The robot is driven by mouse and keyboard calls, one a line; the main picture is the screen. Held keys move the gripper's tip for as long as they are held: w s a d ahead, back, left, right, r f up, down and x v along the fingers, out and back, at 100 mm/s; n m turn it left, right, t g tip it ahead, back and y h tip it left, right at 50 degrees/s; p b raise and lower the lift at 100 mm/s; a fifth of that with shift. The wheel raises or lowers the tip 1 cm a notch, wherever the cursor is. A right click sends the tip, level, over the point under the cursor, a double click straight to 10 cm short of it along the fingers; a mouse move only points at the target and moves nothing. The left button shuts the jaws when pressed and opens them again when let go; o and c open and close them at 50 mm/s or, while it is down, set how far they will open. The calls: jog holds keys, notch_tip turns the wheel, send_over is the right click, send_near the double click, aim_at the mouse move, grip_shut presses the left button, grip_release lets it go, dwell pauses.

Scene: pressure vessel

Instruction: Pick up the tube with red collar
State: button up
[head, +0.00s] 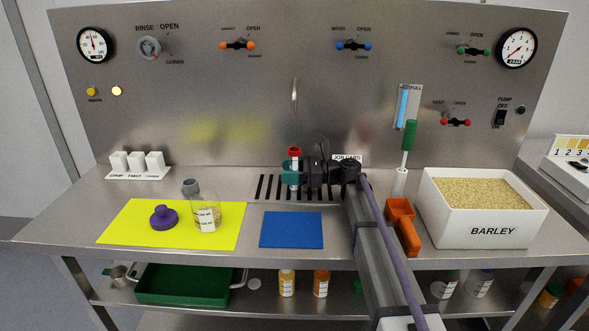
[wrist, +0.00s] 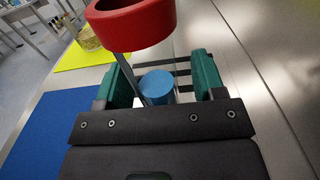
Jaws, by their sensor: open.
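The tube with the red collar (head: 294,152) stands upright at the drain slots, towards the back of the steel bench. In the wrist view its red collar (wrist: 133,24) is large, close to the camera, with a thin clear stem below it. My gripper (head: 291,172) is at the tube, below the collar, reaching in from the right. Its green jaws are apart in the wrist view (wrist: 163,82), one on each side of a blue round piece (wrist: 157,86). I cannot tell whether that piece belongs to the tube, or whether either jaw touches the tube.
A blue mat (head: 291,230) lies bare in front of the slots. A yellow mat (head: 125,225) at left holds a purple knob (head: 163,217) and a glass jar (head: 207,214). An orange scoop (head: 401,222) and the white barley bin (head: 484,226) stand right of my arm.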

jog(key=shift+a, duration=0.25)
jog(key=c, duration=1)
